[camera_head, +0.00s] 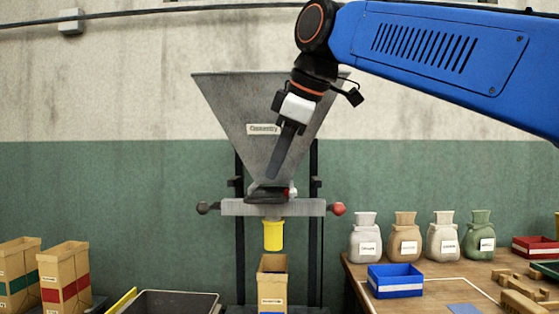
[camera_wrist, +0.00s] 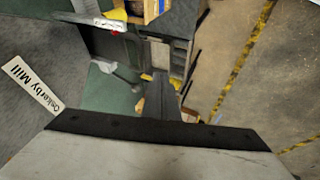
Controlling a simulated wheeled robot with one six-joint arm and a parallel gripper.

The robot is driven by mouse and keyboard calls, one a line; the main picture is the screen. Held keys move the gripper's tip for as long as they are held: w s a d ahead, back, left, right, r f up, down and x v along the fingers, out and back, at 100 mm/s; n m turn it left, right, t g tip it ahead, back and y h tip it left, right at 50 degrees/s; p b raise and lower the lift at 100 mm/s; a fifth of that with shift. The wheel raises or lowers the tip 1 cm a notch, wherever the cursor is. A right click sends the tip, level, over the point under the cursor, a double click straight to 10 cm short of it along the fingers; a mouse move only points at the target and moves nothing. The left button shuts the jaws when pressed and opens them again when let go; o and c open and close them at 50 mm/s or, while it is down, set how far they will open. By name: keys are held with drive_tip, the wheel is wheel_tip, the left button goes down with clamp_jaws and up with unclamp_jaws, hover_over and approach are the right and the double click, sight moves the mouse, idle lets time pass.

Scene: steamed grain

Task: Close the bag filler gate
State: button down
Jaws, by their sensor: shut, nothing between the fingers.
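The bag filler has a grey funnel hopper (camera_head: 235,100) with a small label. Below it lies a grey horizontal gate bar (camera_head: 235,208) with a dark knob (camera_head: 203,208) at its left end and a red knob (camera_head: 338,209) at its right end. A yellow spout (camera_head: 274,235) hangs under the bar, above an open paper bag (camera_head: 272,285). My gripper (camera_head: 273,172) is shut and empty, pointing down in front of the lower hopper, above the bar. Its fingers also show in the wrist view (camera_wrist: 164,85). Whether it touches the hopper cannot be told.
Several tied sacks (camera_head: 407,240), a blue bin (camera_head: 395,283) and a red bin (camera_head: 537,247) stand on a wooden table at right. Striped paper bags (camera_head: 64,280) stand at lower left, beside a dark tray (camera_head: 175,302). Yellow floor lines (camera_wrist: 232,75) show in the wrist view.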

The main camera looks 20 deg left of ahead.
sight(268, 194)
drive_tip(key=w+a+f, duration=0.4)
drive_tip(key=w+f, duration=0.2)
drive_tip(key=shift+f, duration=0.25)
idle(0.3)
drive_tip(key=shift+w+a, duration=0.25)
drive_tip(key=shift+w, duration=0.9)
drive_tip(key=shift+w+a, duration=0.25)
drive_tip(key=shift+w, duration=0.9)
